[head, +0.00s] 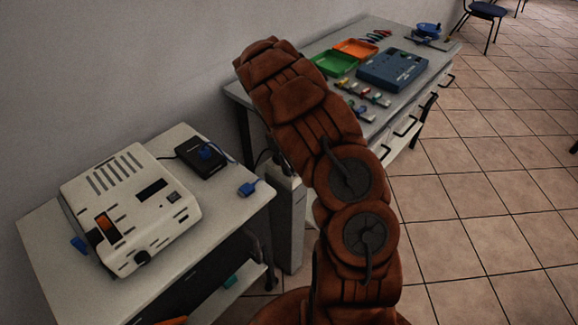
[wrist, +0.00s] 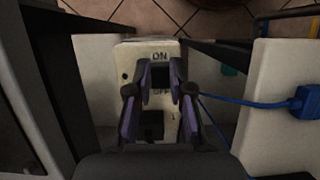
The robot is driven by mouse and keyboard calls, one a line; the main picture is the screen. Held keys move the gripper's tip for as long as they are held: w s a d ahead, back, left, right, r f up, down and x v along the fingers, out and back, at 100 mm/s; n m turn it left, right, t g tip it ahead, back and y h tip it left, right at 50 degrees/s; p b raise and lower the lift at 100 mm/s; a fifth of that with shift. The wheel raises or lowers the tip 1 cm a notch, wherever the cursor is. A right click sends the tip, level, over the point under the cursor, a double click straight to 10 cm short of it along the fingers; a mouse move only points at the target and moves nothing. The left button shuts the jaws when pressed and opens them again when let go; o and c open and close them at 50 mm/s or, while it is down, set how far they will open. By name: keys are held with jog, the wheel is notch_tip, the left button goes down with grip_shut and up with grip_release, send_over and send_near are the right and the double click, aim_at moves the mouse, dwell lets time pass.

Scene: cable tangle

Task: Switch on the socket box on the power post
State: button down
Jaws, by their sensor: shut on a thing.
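The pale socket box (wrist: 125,60) tops the power post (head: 288,230) between the two tables. The wrist view shows its face with ON printed toward the far end and OFF nearer me. My gripper (wrist: 160,75) is over this face, its two purple-sided fingers closed around a dark switch part (wrist: 160,72) between the ON and OFF marks. The fingers partly cover the switch and the OFF mark, so its exact position is hard to tell. A dark square socket or plug (wrist: 152,125) lies on the near part of the face. The head view hides my gripper behind my arm.
A left table (head: 215,220) holds a white device (head: 130,205), a black adapter (head: 200,158) and a blue plug (head: 248,188). The right bench (head: 390,115) holds trays and a blue case (head: 393,69). A blue cable (wrist: 240,103) runs right of the box. Tiled floor is free at right.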

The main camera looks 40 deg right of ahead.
jog(key=shift+s+d+f+t+b, duration=0.1)
jog(key=shift+s+t+b, duration=0.15)
jog(key=shift+t+b, duration=0.85)
jog(key=shift+t, duration=0.3)
jog(key=shift+y+b, duration=0.3)
jog(key=shift+b, duration=0.05)
jog(key=c, duration=1)
grip_release()
jog(key=shift+s, duration=0.1)
jog(key=shift+c, duration=0.2)
notch_tip(320, 180, up, 12)
jog(key=shift+w, duration=0.35)
